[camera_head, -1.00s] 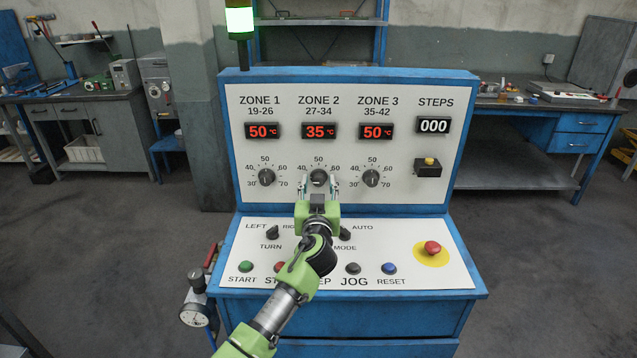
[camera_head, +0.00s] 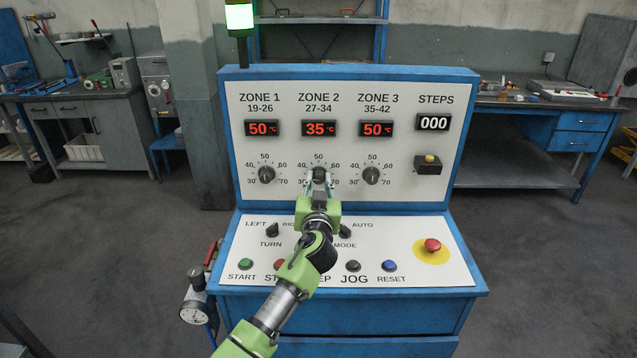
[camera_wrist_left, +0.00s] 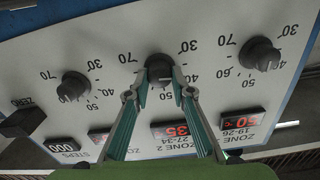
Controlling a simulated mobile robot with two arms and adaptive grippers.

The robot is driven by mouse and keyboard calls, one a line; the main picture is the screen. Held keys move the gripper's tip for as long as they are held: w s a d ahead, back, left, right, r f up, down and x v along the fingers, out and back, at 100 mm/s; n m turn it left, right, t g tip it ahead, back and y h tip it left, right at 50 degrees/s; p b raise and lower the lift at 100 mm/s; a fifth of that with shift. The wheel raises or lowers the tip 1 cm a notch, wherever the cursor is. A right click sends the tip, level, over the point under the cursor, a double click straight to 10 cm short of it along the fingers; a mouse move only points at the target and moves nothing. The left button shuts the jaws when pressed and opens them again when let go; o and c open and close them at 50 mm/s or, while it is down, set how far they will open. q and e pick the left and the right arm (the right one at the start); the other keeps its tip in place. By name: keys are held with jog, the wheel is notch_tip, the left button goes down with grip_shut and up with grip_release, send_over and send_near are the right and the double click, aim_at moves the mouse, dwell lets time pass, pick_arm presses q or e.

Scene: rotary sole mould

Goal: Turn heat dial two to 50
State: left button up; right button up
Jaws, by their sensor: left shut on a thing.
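The zone 2 heat dial (camera_head: 319,175) is a dark round knob in the middle of the panel's dial row. The display above it (camera_head: 319,129) reads 35 °C in red. My left gripper (camera_head: 318,183) is shut on this dial, its fingers on either side of the knob. In the left wrist view, upside down, the fingers (camera_wrist_left: 160,80) close on the knob (camera_wrist_left: 159,67). The knob's pointer is hard to make out behind the fingers. My right gripper is not in view.
The zone 1 dial (camera_head: 266,175) and zone 3 dial (camera_head: 371,175) flank it, with displays both at 50 °C. On the sloped desk below are two selector switches, several push buttons and a red emergency stop (camera_head: 432,246). The steps counter (camera_head: 433,123) reads 000.

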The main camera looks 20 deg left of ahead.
pick_arm(q)
jog(key=m, duration=0.3)
jog(key=shift+b, duration=0.3)
jog(key=m, duration=0.4)
jog(key=shift+m, duration=0.4)
jog(key=m+p, duration=0.1)
jog(key=m, duration=0.3)
jog(key=shift+d+m, duration=0.1)
jog(key=shift+m, duration=0.2)
jog(key=shift+f+m+p, duration=0.15)
jog(key=shift+m+p, duration=0.45)
jog(key=shift+m, duration=1.3)
jog(key=o, duration=1.1)
